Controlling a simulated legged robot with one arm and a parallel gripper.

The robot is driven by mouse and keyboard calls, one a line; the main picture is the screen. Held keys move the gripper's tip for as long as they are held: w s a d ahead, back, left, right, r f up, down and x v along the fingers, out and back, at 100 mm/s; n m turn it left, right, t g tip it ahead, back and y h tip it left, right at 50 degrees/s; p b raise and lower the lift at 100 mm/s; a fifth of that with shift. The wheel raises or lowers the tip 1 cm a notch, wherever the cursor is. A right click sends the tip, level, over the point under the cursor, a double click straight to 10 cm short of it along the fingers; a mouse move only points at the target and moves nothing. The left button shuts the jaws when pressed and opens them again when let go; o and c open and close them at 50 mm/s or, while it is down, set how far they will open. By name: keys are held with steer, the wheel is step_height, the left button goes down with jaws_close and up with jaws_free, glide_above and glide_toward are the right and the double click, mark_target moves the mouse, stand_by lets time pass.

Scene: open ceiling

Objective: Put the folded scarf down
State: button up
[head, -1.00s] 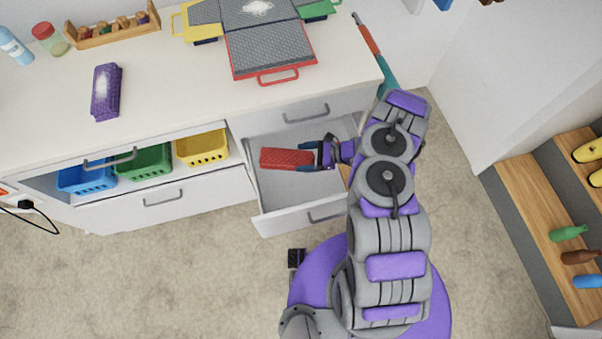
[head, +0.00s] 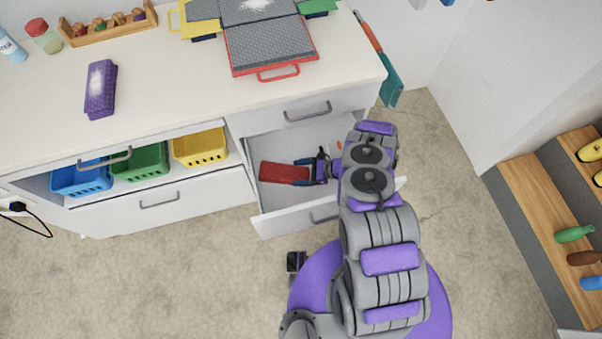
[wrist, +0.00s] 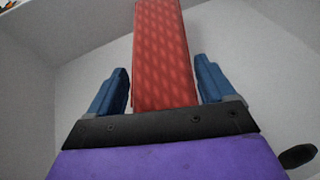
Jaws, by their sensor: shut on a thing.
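The folded scarf (head: 284,173) is red with a lighter pattern and lies lengthwise out from my gripper (head: 303,171). My gripper is shut on its near end, with a blue finger along each side in the wrist view (wrist: 160,85). The scarf is inside the outline of the open drawer (head: 283,201), near its left wall. In the wrist view the scarf (wrist: 162,45) stretches away between pale drawer walls. I cannot tell whether it touches the drawer floor.
The white counter (head: 180,100) is above the drawer. On it are a purple patterned item (head: 101,90) and a red-framed grey panel (head: 268,48). Blue, green and yellow baskets (head: 200,148) fill the open shelf at left. Wooden shelves with bottles (head: 555,215) stand at right.

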steer(key=shift+s+a+f, duration=0.1)
steer(key=shift+f, duration=0.05)
steer(key=o, duration=1.2)
steer(key=shift+o, duration=1.2)
steer(key=shift+d, duration=0.3)
steer(key=shift+d, duration=0.1)
steer(key=shift+d+r, duration=0.25)
steer(key=p+v, duration=0.3)
steer(key=v, duration=0.8)
